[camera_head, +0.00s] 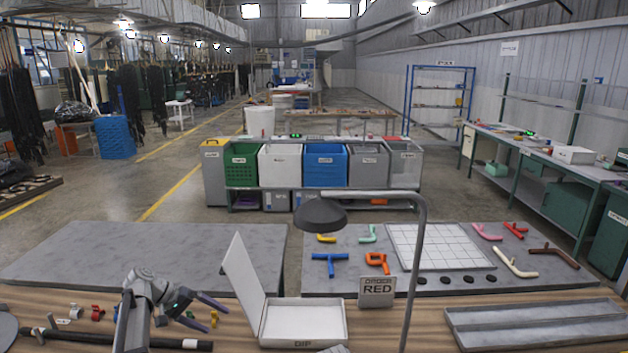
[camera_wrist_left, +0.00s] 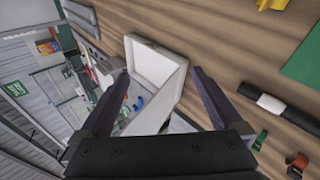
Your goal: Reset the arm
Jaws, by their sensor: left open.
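My left arm comes in at the lower left in the head view. Its gripper (camera_head: 216,318) is open and empty, with two dark purple fingers apart above the wooden table (camera_head: 400,318). In the left wrist view the same gripper (camera_wrist_left: 161,72) shows its fingers spread, with the white box between and beyond them. The white box (camera_head: 302,322), marked DIP, stands with its lid raised to the right of the gripper in the head view; it also shows in the left wrist view (camera_wrist_left: 152,62). My right gripper does not show.
Small coloured fittings (camera_head: 97,312) and a black rod (camera_head: 120,340) lie near my left arm. A lamp (camera_head: 322,214) arches over the table. A sign (camera_head: 377,291) reads ORDER RED. A grey tray (camera_head: 535,323) lies at right.

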